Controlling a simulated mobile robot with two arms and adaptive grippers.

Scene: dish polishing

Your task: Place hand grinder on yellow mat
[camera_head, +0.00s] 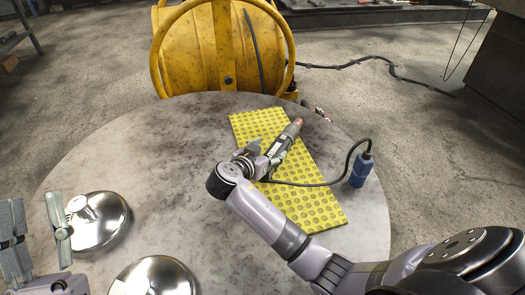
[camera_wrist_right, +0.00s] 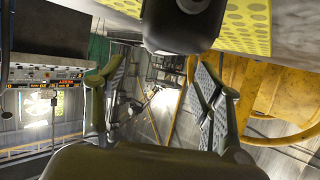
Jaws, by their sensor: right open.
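The hand grinder (camera_head: 284,143) lies on the yellow mat (camera_head: 310,200), with its reddish end toward the back right. Its black cable runs right to a blue plug (camera_head: 361,170) beside the mat. My right gripper (camera_head: 259,157) is open at the near end of the grinder and hides part of it. In the right wrist view the fingers of my right gripper (camera_wrist_right: 160,90) are spread with nothing between them. The dark end of the grinder (camera_wrist_right: 185,22) and the dotted yellow mat (camera_wrist_right: 245,22) show above them. My left gripper (camera_head: 38,222) is open and empty at the lower left.
Two shiny metal bowls, one (camera_head: 100,222) beside my left gripper and one (camera_head: 153,278) at the near edge, sit on the round grey table (camera_head: 130,150). A yellow drum (camera_head: 215,55) stands behind the table.

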